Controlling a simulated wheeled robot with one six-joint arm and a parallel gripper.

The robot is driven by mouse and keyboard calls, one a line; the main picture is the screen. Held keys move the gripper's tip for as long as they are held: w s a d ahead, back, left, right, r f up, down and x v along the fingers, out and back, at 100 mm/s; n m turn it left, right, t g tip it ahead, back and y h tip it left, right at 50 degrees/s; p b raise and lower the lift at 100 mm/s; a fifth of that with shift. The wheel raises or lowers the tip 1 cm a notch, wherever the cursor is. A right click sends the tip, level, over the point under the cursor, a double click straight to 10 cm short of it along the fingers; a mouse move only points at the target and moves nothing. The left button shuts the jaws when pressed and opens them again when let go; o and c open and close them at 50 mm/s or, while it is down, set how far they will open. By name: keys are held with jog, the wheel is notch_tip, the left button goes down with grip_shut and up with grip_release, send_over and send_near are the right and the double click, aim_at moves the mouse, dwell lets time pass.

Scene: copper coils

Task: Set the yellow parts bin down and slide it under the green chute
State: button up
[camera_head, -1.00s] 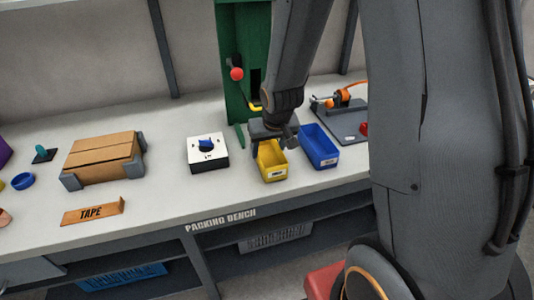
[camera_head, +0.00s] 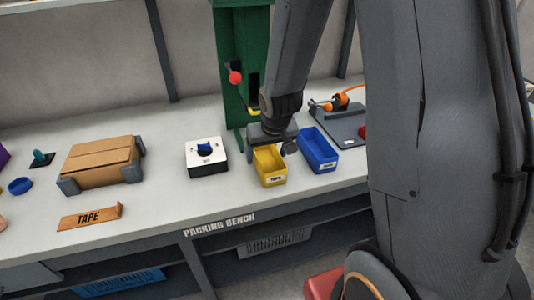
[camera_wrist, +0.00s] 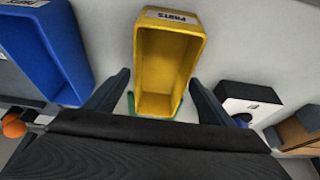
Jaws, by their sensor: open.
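The yellow parts bin (camera_head: 271,179) stands upright on the bench, in front of the green chute (camera_head: 228,60) with its yellow spout (camera_head: 254,112). In the wrist view the yellow bin (camera_wrist: 170,45) shows its label and looks empty. My gripper (camera_head: 274,146) is at the bin's back end, just in front of the chute. Its fingers are open, one on each side of the bin's near end in the wrist view (camera_wrist: 158,80), with visible gaps. Part of the chute's green base (camera_wrist: 131,104) shows beside the bin. My arm hides part of the chute's lower front.
A blue bin (camera_head: 319,153) stands close to the right of the yellow one. A white switch box (camera_head: 206,158) stands to the left. A red-knobbed lever (camera_head: 235,77) juts from the chute. An orange-handled device (camera_head: 342,112) is at back right.

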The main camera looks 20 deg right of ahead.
jog(key=shift+p+v, duration=1.8)
jog(key=shift+v, duration=4.25)
jog(key=s+g, duration=0.2)
jog(key=s, duration=1)
jog(key=shift+s+r+g, duration=0.3)
jog(key=shift+s, duration=0.1)
